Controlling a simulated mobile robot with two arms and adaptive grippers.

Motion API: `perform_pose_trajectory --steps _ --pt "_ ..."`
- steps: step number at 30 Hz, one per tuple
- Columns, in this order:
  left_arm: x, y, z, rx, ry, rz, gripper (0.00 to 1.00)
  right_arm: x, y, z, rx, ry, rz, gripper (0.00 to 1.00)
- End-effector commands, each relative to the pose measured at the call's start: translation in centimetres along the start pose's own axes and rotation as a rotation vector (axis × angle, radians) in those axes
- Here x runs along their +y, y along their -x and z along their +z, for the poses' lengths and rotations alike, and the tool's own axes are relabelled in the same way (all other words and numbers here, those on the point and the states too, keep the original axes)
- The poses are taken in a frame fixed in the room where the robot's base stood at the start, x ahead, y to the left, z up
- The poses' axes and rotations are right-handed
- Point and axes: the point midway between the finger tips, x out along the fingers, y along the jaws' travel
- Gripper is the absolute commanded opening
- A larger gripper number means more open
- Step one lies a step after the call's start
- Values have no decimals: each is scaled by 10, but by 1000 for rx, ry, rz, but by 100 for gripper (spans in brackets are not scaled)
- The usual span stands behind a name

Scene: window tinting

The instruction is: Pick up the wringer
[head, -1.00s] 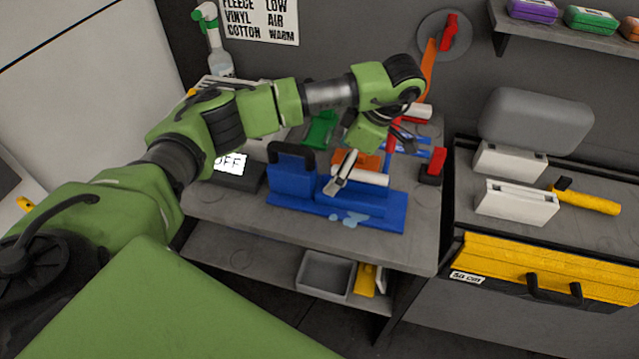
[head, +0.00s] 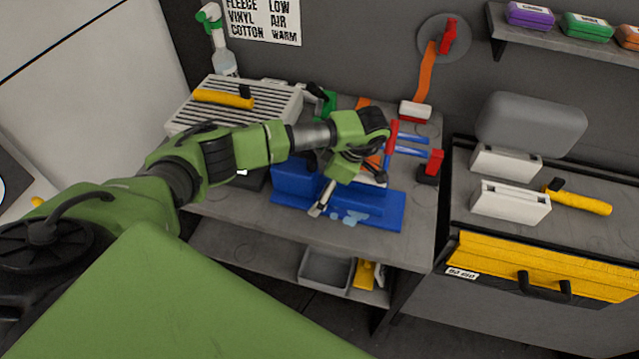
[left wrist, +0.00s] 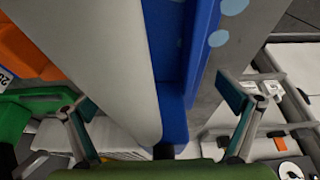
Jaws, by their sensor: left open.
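The wringer seems to be the blue device with a pale roller; its blue base (head: 388,213) lies on the grey workbench with light-blue puddle marks at its front. Its upper part is mostly hidden behind my left arm. My left gripper (head: 330,194) is low over the device, pointing down. In the left wrist view, the pale roller (left wrist: 85,50) and the blue body (left wrist: 172,75) run between the spread fingers of my left gripper (left wrist: 158,102). The gripper is open, and I cannot tell whether a finger touches. My right gripper is not in view.
A slatted grey unit with a yellow-handled tool (head: 223,98) stands behind my arm. A red-and-blue tool (head: 408,147) lies right of the wringer. A spray bottle (head: 217,42) stands at the back.

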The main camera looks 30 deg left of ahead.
Motion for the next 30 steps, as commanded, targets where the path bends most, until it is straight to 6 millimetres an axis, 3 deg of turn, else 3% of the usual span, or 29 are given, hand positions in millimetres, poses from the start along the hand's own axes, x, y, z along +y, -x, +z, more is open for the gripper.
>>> perform_pose_trajectory --steps 2,9,20,28,30 --pt "0 0 0 0 0 0 95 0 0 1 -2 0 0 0" --pt "0 0 0 0 0 0 32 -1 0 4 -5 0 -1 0" --pt "2 5 -2 0 3 4 31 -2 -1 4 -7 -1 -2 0" --pt "2 30 -12 -1 2 7 31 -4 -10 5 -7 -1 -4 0" --pt "-5 36 -16 -1 0 5 31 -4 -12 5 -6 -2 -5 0"
